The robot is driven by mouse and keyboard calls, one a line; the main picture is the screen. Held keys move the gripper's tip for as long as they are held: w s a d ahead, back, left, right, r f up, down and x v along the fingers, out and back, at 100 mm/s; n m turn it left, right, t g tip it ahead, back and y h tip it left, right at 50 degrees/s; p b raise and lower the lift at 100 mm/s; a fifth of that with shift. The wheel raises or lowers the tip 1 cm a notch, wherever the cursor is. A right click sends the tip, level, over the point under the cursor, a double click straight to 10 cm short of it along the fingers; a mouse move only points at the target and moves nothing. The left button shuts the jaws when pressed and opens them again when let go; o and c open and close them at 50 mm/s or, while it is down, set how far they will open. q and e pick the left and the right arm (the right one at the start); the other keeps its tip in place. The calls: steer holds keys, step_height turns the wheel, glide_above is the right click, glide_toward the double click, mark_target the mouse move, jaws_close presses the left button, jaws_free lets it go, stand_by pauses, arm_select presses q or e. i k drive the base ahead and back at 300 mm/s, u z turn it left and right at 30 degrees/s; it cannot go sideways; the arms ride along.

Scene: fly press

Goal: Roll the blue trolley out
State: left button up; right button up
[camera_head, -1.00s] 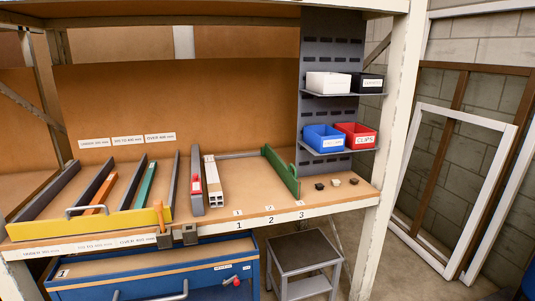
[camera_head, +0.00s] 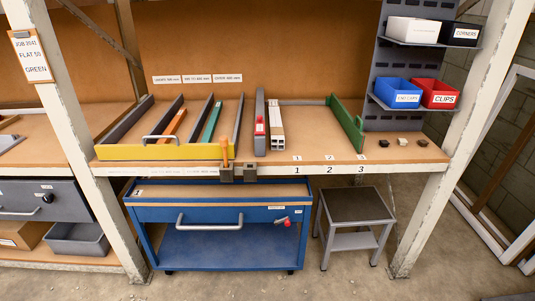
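The blue trolley (camera_head: 226,249) stands on the floor under the workbench. It has a tan top, a drawer front with a grey bar handle (camera_head: 209,222), a red-knobbed latch (camera_head: 287,222) at the right and an open lower shelf. Small dark casters show at its base. Its top is partly hidden by the bench edge. Neither of my grippers shows in the head view.
A dark-topped step stool (camera_head: 354,207) stands close to the trolley's right. White bench posts (camera_head: 93,177) flank the bay. The bench (camera_head: 400,152) holds a yellow-fronted rack (camera_head: 158,152). Bare floor (camera_head: 330,287) lies in front.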

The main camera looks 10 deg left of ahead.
mark_target(227, 207)
steer(key=u, duration=1.1)
